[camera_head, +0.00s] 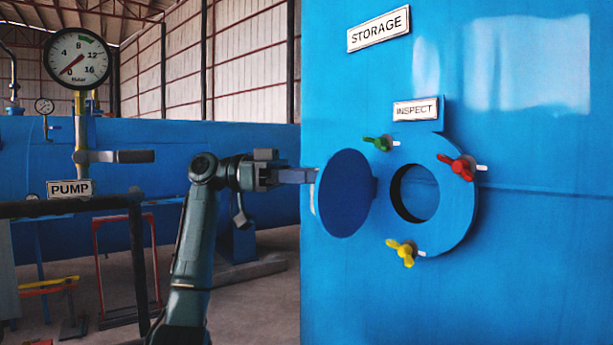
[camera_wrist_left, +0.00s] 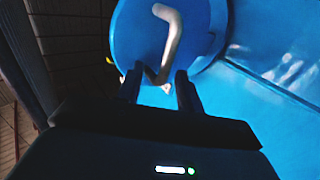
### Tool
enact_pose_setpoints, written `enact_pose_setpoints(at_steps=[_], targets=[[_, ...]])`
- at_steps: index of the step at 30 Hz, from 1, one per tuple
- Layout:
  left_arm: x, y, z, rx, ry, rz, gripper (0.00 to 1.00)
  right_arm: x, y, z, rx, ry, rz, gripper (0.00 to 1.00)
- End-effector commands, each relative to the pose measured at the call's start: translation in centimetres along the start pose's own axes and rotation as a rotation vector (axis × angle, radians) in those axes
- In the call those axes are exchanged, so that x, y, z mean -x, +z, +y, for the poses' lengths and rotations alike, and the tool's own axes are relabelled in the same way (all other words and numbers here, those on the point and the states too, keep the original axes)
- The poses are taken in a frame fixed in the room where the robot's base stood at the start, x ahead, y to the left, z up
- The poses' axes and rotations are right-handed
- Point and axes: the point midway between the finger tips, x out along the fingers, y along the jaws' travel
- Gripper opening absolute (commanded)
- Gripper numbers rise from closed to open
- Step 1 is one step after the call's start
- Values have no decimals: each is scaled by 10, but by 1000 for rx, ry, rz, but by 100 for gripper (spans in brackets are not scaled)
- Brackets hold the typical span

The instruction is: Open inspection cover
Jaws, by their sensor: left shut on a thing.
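The inspection cover (camera_head: 345,194) is a round blue disc swung out to the left on its hinge, leaving the round opening (camera_head: 418,193) in the flange uncovered. My left gripper (camera_head: 312,176) is at the cover's left edge. In the left wrist view the cover (camera_wrist_left: 200,22) has a pale bent handle (camera_wrist_left: 172,42), and my left gripper (camera_wrist_left: 160,88) is shut on the handle's lower end. Around the flange are a green wing nut (camera_head: 378,143), a red wing nut (camera_head: 460,167) and a yellow wing nut (camera_head: 403,251). My right gripper is in neither view.
The blue storage tank (camera_head: 540,270) fills the right side, with a STORAGE sign (camera_head: 379,29) and an INSPECT sign (camera_head: 416,110). A pressure gauge (camera_head: 77,60) and a PUMP sign (camera_head: 70,189) stand at the left. A dark rail (camera_head: 70,206) runs left of my arm.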

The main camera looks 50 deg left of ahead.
Motion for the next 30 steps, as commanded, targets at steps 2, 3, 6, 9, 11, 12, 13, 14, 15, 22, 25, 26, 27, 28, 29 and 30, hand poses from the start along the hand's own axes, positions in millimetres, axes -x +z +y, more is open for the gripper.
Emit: enact_pose_setpoints(at_steps=[2, 3, 6, 9, 11, 12, 13, 14, 15, 22, 25, 26, 27, 28, 29, 30], targets=[[-2, 0, -4, 7, -10, 3, 26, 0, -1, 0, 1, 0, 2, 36], [-2, 1, -4, 7, -10, 2, 26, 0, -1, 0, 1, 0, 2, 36], [-2, 1, -4, 6, -10, 1, 26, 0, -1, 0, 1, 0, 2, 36], [-2, 1, -4, 6, -9, 1, 26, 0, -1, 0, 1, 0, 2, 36], [-2, 2, -4, 6, -9, 0, 26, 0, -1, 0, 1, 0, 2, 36], [-1, 2, -4, 6, -10, 0, 26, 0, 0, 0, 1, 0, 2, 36], [0, 2, -4, 6, -10, 1, 26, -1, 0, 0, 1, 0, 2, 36], [2, 2, -4, 6, -10, 1, 26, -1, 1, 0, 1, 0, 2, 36], [7, 2, -4, 6, -11, 2, 26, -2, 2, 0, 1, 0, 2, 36], [52, 2, -1, 3, -10, 4, 26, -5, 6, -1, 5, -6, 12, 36], [76, 1, 0, 0, -8, 4, 26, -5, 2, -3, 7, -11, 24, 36], [83, 0, 1, -1, -8, 4, 26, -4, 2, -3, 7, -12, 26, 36], [92, 0, 1, -1, -7, 4, 26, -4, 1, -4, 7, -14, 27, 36], [98, 0, 1, 0, -7, 5, 26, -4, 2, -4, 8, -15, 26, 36], [103, -1, 2, -2, -6, 4, 26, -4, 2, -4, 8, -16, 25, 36], [110, -1, 2, -3, -4, 6, 26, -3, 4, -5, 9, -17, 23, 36]])
